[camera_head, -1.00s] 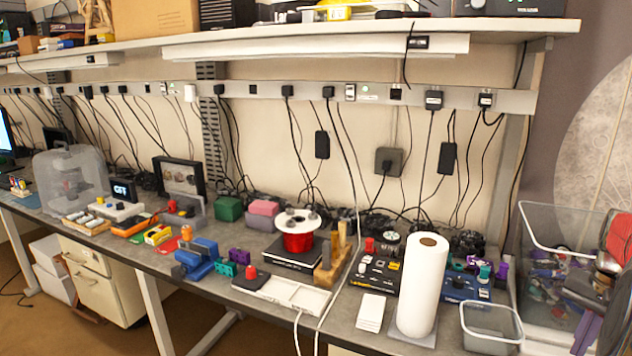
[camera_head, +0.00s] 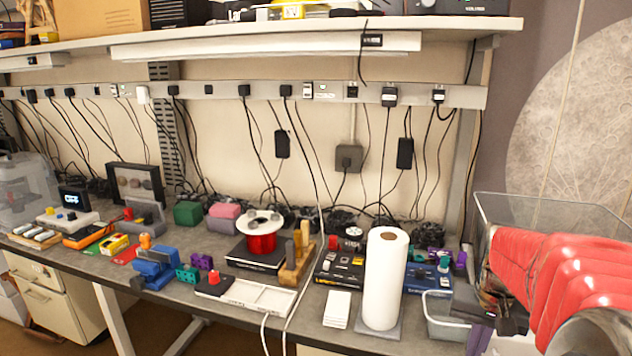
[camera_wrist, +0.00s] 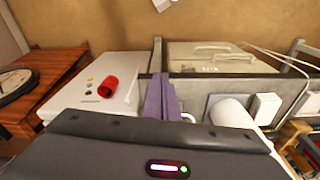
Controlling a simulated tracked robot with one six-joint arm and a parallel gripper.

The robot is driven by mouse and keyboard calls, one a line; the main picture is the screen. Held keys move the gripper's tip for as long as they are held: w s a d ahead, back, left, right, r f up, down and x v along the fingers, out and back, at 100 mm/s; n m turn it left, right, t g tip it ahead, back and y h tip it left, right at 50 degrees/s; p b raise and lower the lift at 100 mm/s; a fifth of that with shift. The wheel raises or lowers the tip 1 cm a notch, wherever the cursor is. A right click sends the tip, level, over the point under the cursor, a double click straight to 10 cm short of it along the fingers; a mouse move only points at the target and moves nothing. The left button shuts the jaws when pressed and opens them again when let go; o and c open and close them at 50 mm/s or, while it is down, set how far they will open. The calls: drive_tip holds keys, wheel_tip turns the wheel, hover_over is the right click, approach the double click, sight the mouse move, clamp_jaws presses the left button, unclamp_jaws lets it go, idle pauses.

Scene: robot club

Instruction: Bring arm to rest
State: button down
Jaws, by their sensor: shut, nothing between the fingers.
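My gripper (camera_head: 479,341) is at the lower right of the head view, in front of the bench. My red arm reaches in from the right edge, and the purple fingers point down. The wrist view shows the two purple fingers (camera_wrist: 161,97) pressed together with nothing between them. Part of the gripper is cut off by the bottom of the head view.
The bench carries a paper towel roll (camera_head: 382,280), a grey bin (camera_head: 446,322) close to my gripper, and a red spool (camera_head: 261,238). A large clear tub (camera_head: 560,212) stands behind my arm.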

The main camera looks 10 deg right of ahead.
drive_tip(key=s+a+r+n+t, duration=0.2)
drive_tip(key=s+a+n, duration=0.1)
drive_tip(key=a, duration=1)
drive_tip(key=s+a+r+n+t, duration=0.2)
drive_tip(key=a+n, duration=0.3)
drive_tip(key=a, duration=0.8)
drive_tip(key=shift+s+a+r+y, duration=0.25)
drive_tip(key=shift+s+y, duration=0.15)
drive_tip(key=shift+s, duration=0.3)
